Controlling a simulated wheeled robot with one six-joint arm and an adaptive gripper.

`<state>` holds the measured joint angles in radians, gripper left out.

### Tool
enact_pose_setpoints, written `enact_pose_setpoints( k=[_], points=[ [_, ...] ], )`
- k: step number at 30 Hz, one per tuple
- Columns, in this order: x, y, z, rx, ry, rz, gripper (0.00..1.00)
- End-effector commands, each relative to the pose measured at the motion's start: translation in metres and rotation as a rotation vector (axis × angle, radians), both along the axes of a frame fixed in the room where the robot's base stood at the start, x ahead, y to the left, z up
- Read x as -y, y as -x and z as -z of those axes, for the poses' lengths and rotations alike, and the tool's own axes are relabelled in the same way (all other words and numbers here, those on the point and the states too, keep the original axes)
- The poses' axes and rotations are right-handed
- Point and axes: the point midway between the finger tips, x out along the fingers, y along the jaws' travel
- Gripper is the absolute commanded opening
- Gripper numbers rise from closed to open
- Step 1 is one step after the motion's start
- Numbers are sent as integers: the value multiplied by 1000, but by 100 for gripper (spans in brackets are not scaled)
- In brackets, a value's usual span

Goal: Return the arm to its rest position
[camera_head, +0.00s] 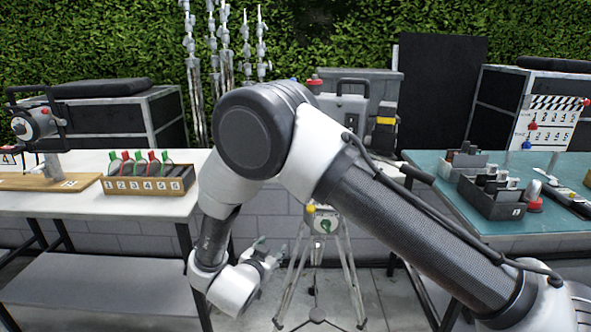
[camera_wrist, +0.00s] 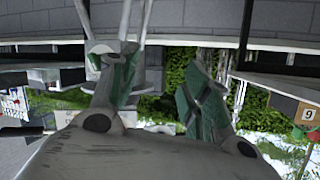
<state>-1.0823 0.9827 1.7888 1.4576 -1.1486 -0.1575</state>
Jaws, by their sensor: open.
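My arm is bent in front of me in the head view, its elbow raised and its forearm hanging down. My gripper (camera_head: 262,254) is at the lower middle, in the gap between the two tables and just left of a tripod (camera_head: 343,262). In the wrist view my gripper (camera_wrist: 158,68) shows two green-grey fingers spread apart with nothing between them. The gripper is open and empty. Its fingertips are small in the head view.
A white table (camera_head: 75,205) on the left holds a numbered wooden box (camera_head: 145,186). A teal table (camera_head: 430,162) on the right holds a dark divided tray (camera_head: 490,205). Light stands (camera_head: 222,60), a grey case (camera_head: 345,108) and black cases stand behind. Paved floor lies between the tables.

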Motion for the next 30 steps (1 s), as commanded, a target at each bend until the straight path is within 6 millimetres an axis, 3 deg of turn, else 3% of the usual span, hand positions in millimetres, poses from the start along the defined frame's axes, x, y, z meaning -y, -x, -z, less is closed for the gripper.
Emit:
enact_pose_setpoints(
  k=[1, 2, 5, 8, 11, 14, 17, 21, 27, 30],
  points=[
    [-14, 6, 22, -104, -20, -107, 47],
    [-26, 11, 31, -172, -37, -180, 47],
    [-54, 32, 35, -394, -92, -402, 47],
    [-54, 54, 12, -605, -122, -585, 47],
    [-24, 77, -28, -794, -116, -729, 47],
    [26, 98, -73, -939, -80, -821, 47],
    [89, 117, -116, -1048, -29, -866, 47],
    [185, 144, -170, -1153, 52, -866, 47],
    [313, 190, -232, -1195, 139, -756, 47],
    [363, 212, -255, -1149, 157, -671, 47]
  ],
)
